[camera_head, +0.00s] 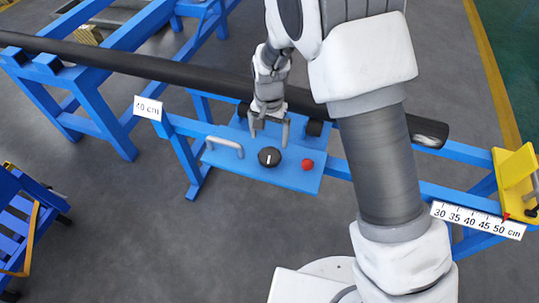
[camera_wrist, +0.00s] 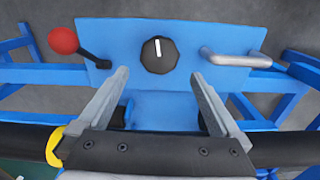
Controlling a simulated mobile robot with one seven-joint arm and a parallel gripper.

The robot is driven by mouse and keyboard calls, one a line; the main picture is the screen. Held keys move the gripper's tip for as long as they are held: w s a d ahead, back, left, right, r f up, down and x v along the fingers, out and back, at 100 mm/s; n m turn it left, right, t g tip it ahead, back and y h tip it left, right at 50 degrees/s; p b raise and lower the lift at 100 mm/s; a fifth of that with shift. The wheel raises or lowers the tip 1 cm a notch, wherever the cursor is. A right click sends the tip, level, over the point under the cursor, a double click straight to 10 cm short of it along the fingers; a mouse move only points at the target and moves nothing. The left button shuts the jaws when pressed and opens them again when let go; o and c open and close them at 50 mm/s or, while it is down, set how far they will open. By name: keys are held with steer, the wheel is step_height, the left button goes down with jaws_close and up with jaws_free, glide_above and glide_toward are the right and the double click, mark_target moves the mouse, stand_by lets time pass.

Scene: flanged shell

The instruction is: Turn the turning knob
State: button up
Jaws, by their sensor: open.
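The turning knob (camera_head: 269,157) is black and round with a white mark, on a blue panel (camera_head: 228,164). In the wrist view the knob (camera_wrist: 159,54) shows at the upper middle, its white mark close to upright. My gripper (camera_head: 269,122) is above the panel, behind the knob in the head view. In the wrist view my gripper (camera_wrist: 159,82) has its two fingers spread wide with nothing between the tips. The knob is beyond the fingertips and apart from them.
A red ball-ended lever (camera_wrist: 63,41) and a grey bar handle (camera_wrist: 236,58) flank the knob. A long black pipe (camera_head: 150,69) lies on the blue frame behind the panel. A yellow stop (camera_head: 516,178) and a scale (camera_head: 477,221) are at the right.

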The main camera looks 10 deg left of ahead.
mark_target(269, 156)
step_height(269, 156, down, 9)
steer(key=shift+b, duration=1)
steer(key=c, duration=1.1)
